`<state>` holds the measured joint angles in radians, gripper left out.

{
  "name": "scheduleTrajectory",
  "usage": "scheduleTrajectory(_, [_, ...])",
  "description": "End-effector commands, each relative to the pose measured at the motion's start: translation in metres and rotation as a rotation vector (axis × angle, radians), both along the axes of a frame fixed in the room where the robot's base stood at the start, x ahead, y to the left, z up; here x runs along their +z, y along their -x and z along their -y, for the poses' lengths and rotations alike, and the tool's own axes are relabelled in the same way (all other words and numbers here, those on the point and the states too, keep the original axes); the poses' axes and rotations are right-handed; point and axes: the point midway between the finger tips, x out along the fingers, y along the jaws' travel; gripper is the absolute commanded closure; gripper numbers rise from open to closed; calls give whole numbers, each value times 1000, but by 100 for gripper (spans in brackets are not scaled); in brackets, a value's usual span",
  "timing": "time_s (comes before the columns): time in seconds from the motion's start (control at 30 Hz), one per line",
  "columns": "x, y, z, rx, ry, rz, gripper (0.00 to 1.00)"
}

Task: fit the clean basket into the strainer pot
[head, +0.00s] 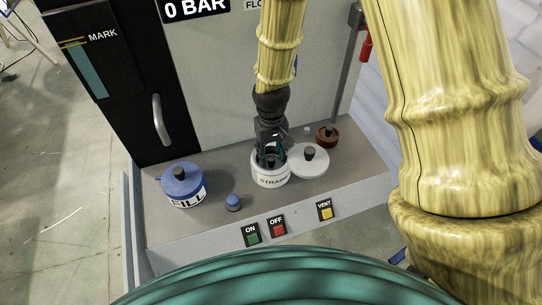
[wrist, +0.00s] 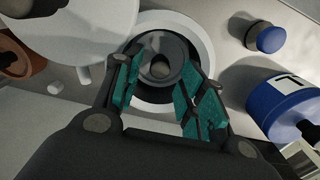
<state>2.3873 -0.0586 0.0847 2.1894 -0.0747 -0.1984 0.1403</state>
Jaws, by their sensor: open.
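The strainer pot (head: 270,178) is a white round pot with a STRAINER label, standing on the grey bench; in the wrist view its white rim (wrist: 203,42) shows from above. A grey round basket (wrist: 172,47) with a central knob sits inside the pot opening, roughly centred; how deep it sits I cannot tell. My gripper (head: 270,156) points down over the pot. In the wrist view my gripper (wrist: 158,85) is open, its teal fingers apart on either side of the basket's knob. My fingers hide part of the basket and rim.
A white lid (head: 310,161) with a black knob lies right of the pot. A brown round piece (head: 327,137) stands behind it. The blue FILL pot (head: 184,183) and a small blue cap (head: 233,201) are to the left. Buttons (head: 278,226) line the front edge.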

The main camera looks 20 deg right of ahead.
Motion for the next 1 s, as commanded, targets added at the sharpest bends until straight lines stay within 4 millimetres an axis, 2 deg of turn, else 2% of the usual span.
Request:
scheduleTrajectory(0.7, [77,-1,0,-1,-1,3,60])
scheduleTrajectory(1.0, [99,-1,0,-1,0,2,60])
